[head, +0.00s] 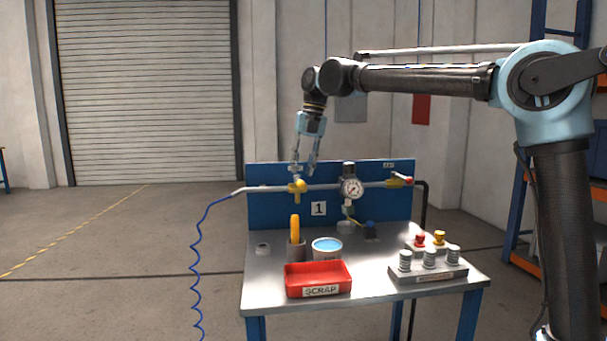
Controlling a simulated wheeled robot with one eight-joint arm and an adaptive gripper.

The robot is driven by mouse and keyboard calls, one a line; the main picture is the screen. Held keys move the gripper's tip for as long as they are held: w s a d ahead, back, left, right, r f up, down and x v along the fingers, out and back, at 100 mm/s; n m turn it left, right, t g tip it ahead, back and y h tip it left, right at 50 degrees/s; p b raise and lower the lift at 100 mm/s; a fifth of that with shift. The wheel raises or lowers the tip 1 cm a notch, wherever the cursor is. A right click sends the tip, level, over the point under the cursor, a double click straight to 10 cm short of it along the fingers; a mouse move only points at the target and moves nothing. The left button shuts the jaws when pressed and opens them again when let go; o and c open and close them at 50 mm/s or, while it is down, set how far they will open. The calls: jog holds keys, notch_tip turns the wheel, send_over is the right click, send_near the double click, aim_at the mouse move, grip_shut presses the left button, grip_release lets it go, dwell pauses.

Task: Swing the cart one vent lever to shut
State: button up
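The cart (372,297) carries a blue back panel (262,215) marked with a 1 plate (318,208). A grey pipe runs across the panel. A yellow valve part (297,187) sits on its left part, just below my gripper. My gripper (304,169) points down, fingers apart and empty, in front of or above the left valve; contact cannot be told.
A pressure gauge (351,188) sits mid-pipe. On the cart top are a red scrap bin (318,280), a cup (296,251) with an upright orange handle, a blue-topped tin (327,246) and a block of grey knobs (428,271). A blue coiled hose (195,270) hangs at left.

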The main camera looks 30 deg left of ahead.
notch_tip(320, 180, up, 9)
jog(key=w+d, duration=0.1)
jog(key=shift+d+r, duration=0.15)
jog(key=shift+d, duration=0.1)
jog(key=shift+w+d, duration=0.1)
jog(key=shift+w, duration=0.05)
dwell(0.3)
